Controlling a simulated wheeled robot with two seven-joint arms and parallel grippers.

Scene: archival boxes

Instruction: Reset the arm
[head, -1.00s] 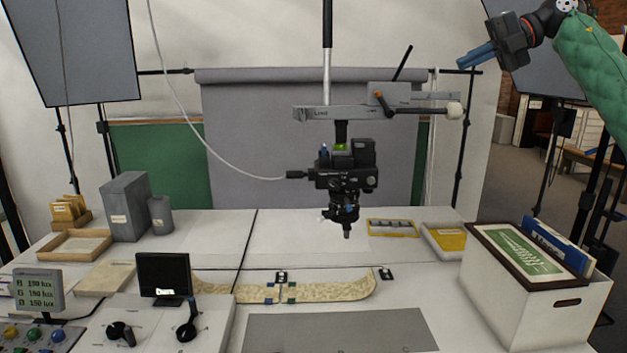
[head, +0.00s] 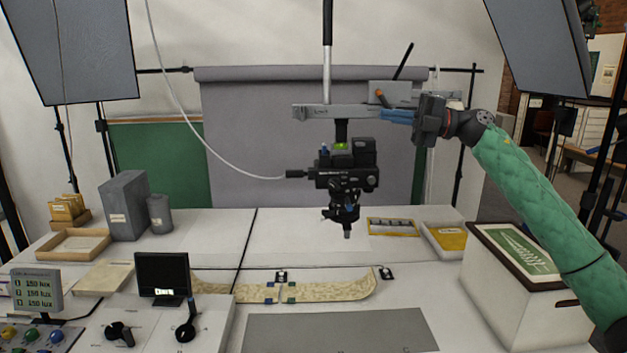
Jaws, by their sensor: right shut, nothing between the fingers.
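My right gripper (head: 397,116) is in the head view, at the end of my green-sleeved arm that comes in from the right. Its blue fingers are together, empty, and point left. In the picture they overlap the right part of the camera stand's horizontal arm (head: 330,113); I cannot tell whether they touch it. The black camera (head: 345,179) hangs from that arm, left of and below the gripper. My left gripper does not show.
A white box (head: 515,300) with a framed green sheet (head: 510,248) stands at the right, partly behind my arm. A curved speckled strip (head: 330,290) lies mid-table. A grey mat (head: 340,330) lies in front. Grey boxes (head: 124,205) stand at the left. A light panel (head: 540,45) hangs upper right.

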